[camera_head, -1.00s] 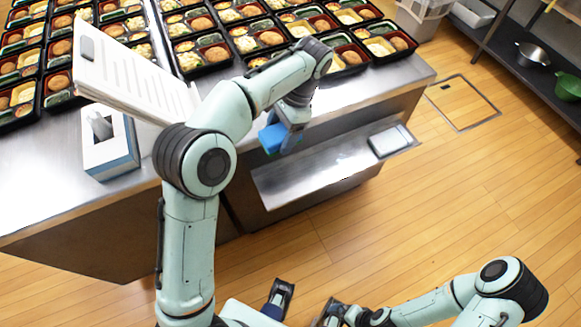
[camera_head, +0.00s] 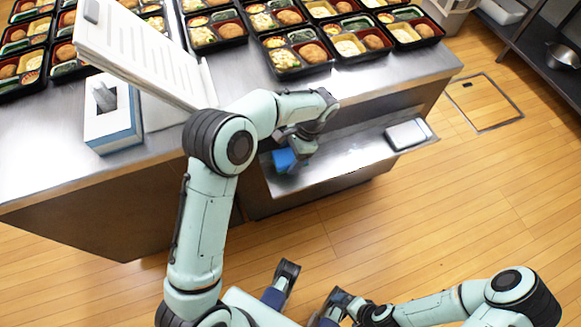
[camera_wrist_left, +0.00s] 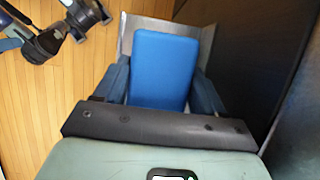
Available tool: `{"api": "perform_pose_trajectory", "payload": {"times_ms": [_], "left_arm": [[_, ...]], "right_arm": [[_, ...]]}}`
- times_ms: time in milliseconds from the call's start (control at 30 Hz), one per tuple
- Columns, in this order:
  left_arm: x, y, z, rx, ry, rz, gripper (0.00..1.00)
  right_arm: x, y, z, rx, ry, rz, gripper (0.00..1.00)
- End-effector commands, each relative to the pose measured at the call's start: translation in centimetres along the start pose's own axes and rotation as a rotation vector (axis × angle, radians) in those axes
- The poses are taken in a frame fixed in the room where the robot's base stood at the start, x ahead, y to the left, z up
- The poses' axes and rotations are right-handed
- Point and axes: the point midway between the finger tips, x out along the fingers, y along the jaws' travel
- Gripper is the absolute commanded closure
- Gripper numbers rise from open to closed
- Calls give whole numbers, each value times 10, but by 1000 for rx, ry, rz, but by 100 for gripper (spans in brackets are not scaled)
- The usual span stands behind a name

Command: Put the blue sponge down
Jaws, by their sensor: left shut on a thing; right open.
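The blue sponge (camera_head: 286,160) is held in my left gripper (camera_head: 292,152), low over the left part of the metal lower shelf (camera_head: 345,155) at the front of the counter. In the left wrist view the sponge (camera_wrist_left: 163,68) fills the space between the two fingers of my left gripper (camera_wrist_left: 165,88), with the pale shelf surface (camera_wrist_left: 140,22) behind it. I cannot tell whether the sponge touches the shelf. My right gripper (camera_head: 338,307) is near the bottom of the head view, empty and open, well away from the sponge.
A white and grey block (camera_head: 408,134) lies at the right end of the shelf. Above is the steel counter (camera_head: 250,88) with several bento trays (camera_head: 212,32), a white slatted rack (camera_head: 140,50) and a blue-white box (camera_head: 112,122). The middle of the shelf is clear.

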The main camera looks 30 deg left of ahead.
Motion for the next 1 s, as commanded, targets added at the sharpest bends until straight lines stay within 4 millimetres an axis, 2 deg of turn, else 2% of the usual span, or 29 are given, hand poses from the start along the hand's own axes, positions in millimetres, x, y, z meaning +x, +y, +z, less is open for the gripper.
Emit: {"api": "perform_pose_trajectory", "payload": {"times_ms": [33,267,533,1000], "left_arm": [[10,0,-4,1,-3,2,55],[25,0,-10,-1,0,1,55],[59,0,-24,1,-2,1,55],[66,0,-28,0,0,0,55]], "right_arm": [[2,0,-1,-1,2,-1,0],[4,0,-2,-1,6,-1,0],[9,1,-5,-1,14,-3,0],[11,2,-6,-2,17,-3,0]]}}
